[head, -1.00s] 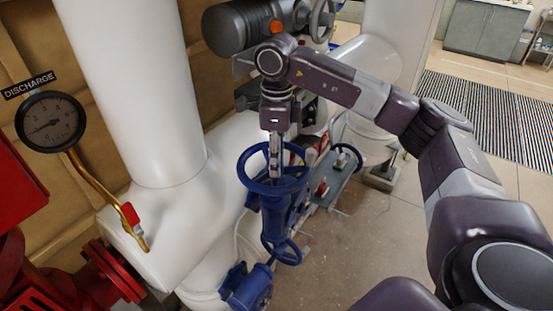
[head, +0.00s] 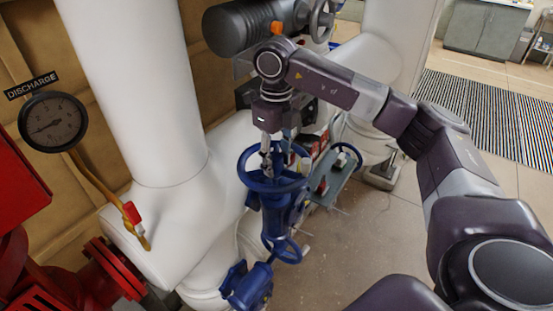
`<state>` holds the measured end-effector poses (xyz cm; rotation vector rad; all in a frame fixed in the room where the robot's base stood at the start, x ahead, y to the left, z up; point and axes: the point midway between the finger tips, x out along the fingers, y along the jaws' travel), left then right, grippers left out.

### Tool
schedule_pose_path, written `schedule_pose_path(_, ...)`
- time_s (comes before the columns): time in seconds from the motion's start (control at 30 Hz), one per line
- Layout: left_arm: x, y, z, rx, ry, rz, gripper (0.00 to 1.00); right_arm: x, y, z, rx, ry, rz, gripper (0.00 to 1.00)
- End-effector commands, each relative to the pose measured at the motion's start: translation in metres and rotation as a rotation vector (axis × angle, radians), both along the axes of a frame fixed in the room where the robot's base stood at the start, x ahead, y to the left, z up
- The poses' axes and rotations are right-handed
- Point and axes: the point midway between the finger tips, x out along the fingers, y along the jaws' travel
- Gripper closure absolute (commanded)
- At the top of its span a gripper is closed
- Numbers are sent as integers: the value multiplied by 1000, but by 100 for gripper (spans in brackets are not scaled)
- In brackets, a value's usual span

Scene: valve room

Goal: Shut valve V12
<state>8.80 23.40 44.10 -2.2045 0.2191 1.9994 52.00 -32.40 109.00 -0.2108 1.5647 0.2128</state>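A blue valve with a round blue handwheel (head: 253,184) stands beside the white pipework in the middle of the head view. I see no readable V12 label on it. My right gripper (head: 276,162) points down over the far part of the handwheel. Its two fingers are spread apart with a gap between them, and I see nothing held there. The fingertips overlap the wheel's ring in the picture, and I cannot tell whether they touch it. My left gripper is out of view.
A discharge gauge (head: 52,122) hangs at the left above red pipework (head: 110,270). A grey tray (head: 338,180) with small items stands right of the valve. A dark motor-like cylinder (head: 235,27) is behind my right arm. Floor at the right is open.

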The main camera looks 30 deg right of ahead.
Motion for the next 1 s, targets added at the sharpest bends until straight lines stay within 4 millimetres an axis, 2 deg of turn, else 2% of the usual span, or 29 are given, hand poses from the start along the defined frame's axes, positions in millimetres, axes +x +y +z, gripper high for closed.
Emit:
schedule_pose_path(0.1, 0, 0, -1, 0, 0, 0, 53, 3, 2, -1, 3, -11, 1, 51)
schedule_pose_path(0.57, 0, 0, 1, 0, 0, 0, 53, 5, 0, 4, 2, -18, -2, 51)
schedule_pose_path(1.0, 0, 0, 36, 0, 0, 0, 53, 3, 0, 52, 2, -14, -1, 51)
